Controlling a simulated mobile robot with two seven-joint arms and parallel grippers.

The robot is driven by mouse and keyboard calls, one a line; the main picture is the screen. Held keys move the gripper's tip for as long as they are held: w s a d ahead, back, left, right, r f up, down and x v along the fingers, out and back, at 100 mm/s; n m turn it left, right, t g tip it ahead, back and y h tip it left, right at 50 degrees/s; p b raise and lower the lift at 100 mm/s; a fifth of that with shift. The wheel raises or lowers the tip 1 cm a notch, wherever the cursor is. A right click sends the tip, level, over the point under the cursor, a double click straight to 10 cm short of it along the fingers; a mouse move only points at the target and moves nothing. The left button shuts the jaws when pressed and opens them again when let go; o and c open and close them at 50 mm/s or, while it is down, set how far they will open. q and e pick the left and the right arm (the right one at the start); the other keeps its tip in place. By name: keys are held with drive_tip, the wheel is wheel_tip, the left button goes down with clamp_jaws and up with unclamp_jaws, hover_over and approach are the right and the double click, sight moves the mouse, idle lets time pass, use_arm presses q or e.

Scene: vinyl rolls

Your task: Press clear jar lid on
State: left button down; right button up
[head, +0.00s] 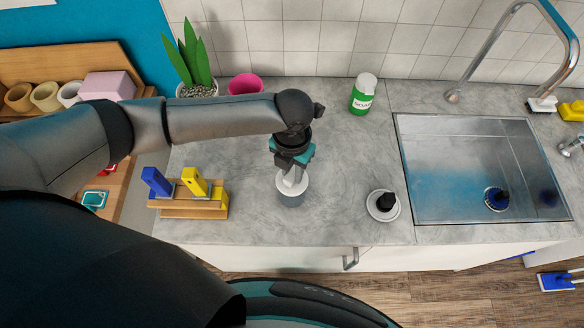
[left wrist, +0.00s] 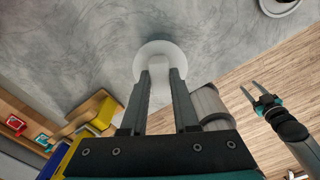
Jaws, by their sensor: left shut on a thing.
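A pale grey jar (head: 291,198) with a white round top stands upright on the counter in the head view. My left gripper (head: 294,176) is directly above it, pointing down. In the left wrist view my left gripper (left wrist: 162,82) is shut on a pale block-like knob (left wrist: 159,70). The knob stands on a round white lid (left wrist: 163,49). The fingers hide part of the lid, and I cannot tell whether its rim is fully seated. My right gripper (left wrist: 256,96) shows in the left wrist view, open and empty, over the floor side.
A wooden rack (head: 188,208) with blue and yellow pieces is at left. A green-labelled bottle (head: 362,95) stands behind. The counter around the jar is clear.

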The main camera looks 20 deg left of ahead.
idle(0.7)
use_arm(q)
drive_tip(key=c, duration=0.6)
unclamp_jaws()
drive_tip(key=shift+o, duration=0.4)
drive_tip(key=o, duration=0.4)
